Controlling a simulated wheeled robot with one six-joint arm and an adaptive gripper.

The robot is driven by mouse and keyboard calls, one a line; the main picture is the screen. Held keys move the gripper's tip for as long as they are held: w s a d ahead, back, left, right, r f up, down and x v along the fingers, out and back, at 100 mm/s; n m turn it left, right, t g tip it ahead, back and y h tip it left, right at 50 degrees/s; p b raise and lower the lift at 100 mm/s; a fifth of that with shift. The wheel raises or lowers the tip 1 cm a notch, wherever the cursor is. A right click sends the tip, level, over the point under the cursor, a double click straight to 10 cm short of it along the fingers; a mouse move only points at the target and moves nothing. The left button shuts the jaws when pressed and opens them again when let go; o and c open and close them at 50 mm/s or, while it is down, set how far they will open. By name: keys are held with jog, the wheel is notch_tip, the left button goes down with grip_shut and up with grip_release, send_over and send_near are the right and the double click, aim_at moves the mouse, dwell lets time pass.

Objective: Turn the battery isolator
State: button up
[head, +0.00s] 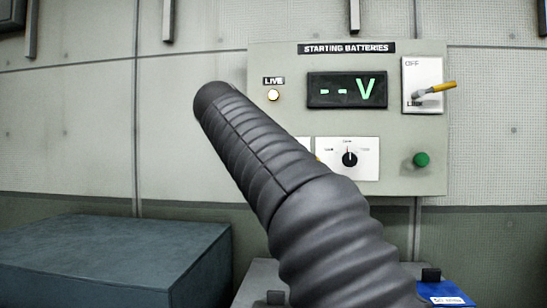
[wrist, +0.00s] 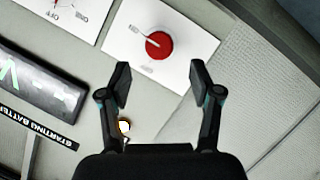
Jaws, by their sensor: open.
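In the wrist view, a round red knob (wrist: 158,45) with a pale pointer line sits on a white plate (wrist: 185,65) with small, hard-to-read lettering. I take it to be the battery isolator. My gripper (wrist: 160,78) is open and empty, its two fingers apart, with the knob showing ahead of the gap between them; I cannot tell how far away it is. In the head view the knob and my gripper are hidden behind my dark ribbed arm.
The starting batteries panel (head: 290,58) carries a lit live lamp (head: 273,95), a voltage display (head: 347,90) showing dashes, a rotary selector (head: 349,159), a yellow-handled lever (head: 436,89) and a green button (head: 421,159). A dark box (head: 110,260) stands at lower left.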

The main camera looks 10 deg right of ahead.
jog(key=shift+v, duration=2.25)
